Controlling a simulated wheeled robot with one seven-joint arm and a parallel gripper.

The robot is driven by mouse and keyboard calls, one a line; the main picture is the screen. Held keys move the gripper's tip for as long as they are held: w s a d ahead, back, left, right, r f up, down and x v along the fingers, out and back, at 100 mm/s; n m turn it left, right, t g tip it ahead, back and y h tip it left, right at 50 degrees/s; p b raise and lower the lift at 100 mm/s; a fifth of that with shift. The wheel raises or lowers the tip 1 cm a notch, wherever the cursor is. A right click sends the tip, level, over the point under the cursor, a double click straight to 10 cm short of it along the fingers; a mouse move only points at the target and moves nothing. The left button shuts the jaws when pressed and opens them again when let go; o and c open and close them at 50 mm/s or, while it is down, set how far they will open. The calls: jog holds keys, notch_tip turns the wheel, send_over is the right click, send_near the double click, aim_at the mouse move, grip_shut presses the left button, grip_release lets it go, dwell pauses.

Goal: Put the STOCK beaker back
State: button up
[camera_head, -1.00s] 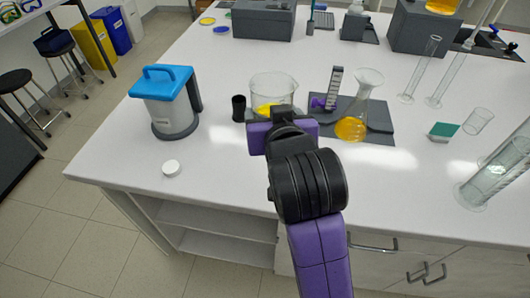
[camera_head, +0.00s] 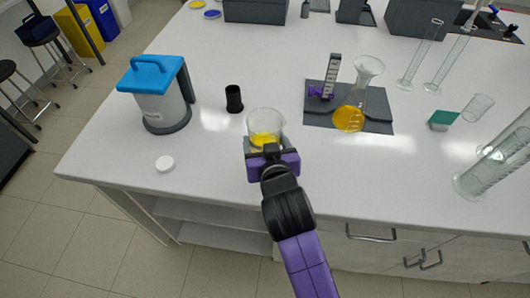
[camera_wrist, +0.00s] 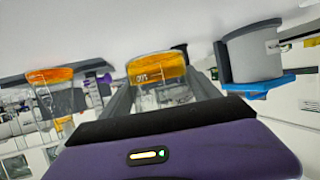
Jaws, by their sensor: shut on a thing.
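A clear glass beaker with orange-yellow liquid (camera_head: 266,124) is near the front of the white bench in the head view. My gripper (camera_head: 268,150) is shut on it from the front side. The beaker looks roughly upright. Whether its base touches the bench cannot be told, because my gripper hides its lower part.
A black cup (camera_head: 234,99), blue-lidded container (camera_head: 160,95) and white cap (camera_head: 165,163) stand left. Glass cylinders (camera_head: 490,160) stand right.

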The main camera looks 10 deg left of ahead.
jog(key=shift+f, duration=2.65)
jog(key=shift+f, duration=0.15)
jog(key=o, duration=1.7)
jog(key=shift+o, duration=0.2)
jog(key=b+v, duration=0.1)
jog(key=v, duration=1.1)
